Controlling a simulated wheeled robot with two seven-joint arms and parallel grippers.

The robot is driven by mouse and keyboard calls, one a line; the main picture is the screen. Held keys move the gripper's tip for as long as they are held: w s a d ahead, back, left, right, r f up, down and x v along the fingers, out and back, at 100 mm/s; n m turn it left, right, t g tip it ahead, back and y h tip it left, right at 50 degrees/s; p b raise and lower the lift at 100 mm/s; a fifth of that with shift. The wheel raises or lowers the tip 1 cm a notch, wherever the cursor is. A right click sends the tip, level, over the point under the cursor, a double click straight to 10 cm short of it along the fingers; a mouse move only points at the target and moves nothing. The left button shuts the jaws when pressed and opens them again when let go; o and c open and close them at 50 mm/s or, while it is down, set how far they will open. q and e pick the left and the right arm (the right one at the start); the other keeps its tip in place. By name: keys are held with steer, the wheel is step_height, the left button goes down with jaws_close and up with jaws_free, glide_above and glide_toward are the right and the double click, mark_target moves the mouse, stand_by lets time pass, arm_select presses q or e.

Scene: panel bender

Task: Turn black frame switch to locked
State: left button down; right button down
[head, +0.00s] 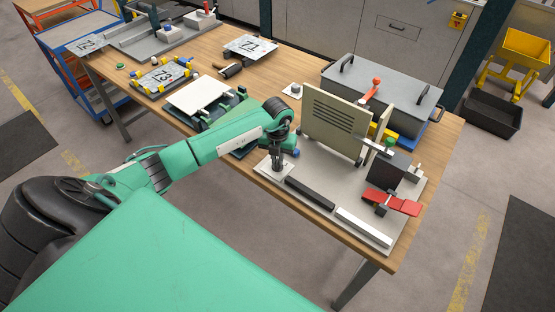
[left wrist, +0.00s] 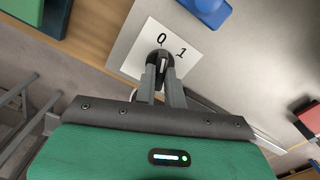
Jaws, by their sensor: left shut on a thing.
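The switch is a dark knob (left wrist: 158,54) on a white plate (left wrist: 133,62) marked 0 and 1 in the left wrist view. The 0 is straight above the knob and the 1 is to its upper right. My left gripper (left wrist: 163,72) has its fingers shut on the knob. In the head view my left gripper (head: 278,166) reaches down onto the white plate (head: 264,170), at the left corner of the grey fixture base (head: 325,195). The fingers hide part of the knob, and its exact pointing direction is hard to tell. My right gripper is out of view.
On the base stand an upright beige panel (head: 335,122), a black bar (head: 310,194), a white bar (head: 363,228) and a red clamp (head: 392,203). A blue block (left wrist: 205,8) is close above the plate. A grey lidded box (head: 380,90) is behind.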

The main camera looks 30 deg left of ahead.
arm_select(q)
steer(key=m+b, duration=0.7)
steer(key=b, duration=0.1)
steer(key=shift+f+m, duration=0.2)
steer(key=shift+m, duration=0.2)
steer(key=shift+r+m+b, duration=0.15)
steer(key=shift+m+b, duration=1.05)
steer(key=shift+m, duration=0.1)
steer(key=shift+r, duration=0.1)
steer(key=c, duration=1.5)
jaws_free()
steer(key=shift+r, duration=0.1)
